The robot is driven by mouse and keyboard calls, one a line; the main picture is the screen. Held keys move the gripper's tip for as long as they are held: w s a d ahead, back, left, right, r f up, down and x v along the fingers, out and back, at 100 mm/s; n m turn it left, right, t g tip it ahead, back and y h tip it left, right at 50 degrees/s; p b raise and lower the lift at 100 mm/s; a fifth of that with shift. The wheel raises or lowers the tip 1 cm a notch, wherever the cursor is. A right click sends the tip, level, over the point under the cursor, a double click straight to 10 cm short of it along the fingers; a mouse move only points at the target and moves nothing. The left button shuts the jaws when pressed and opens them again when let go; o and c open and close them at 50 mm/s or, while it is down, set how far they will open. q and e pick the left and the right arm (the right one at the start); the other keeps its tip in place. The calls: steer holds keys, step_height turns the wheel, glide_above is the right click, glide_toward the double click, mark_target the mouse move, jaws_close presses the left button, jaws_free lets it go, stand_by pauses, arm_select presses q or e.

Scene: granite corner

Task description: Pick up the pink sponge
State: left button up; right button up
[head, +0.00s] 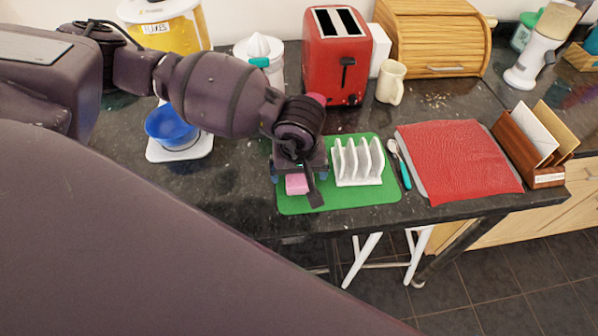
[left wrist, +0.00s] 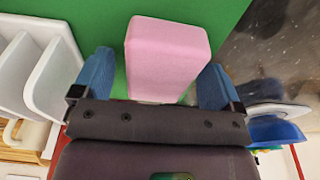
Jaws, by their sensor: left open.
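The pink sponge (head: 297,184) lies on the green mat (head: 352,199), near its left side, partly hidden by my gripper in the head view. In the left wrist view the sponge (left wrist: 165,55) is between the two blue fingertips, with a gap on each side. My left gripper (head: 299,178) is open over the sponge; its blue fingers also show in the left wrist view (left wrist: 155,80). My right gripper is in neither view.
A white rack (head: 357,165) stands on the mat just right of the gripper. A spoon with a teal handle (head: 401,166) and a red cloth (head: 458,160) lie further right. A blue bowl (head: 172,126) on a white base (head: 181,150) stands left. The counter's front edge is close.

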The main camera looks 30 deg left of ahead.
arm_select(q)
steer(key=shift+f, duration=0.15)
stand_by(0.5)
steer(key=c, duration=1)
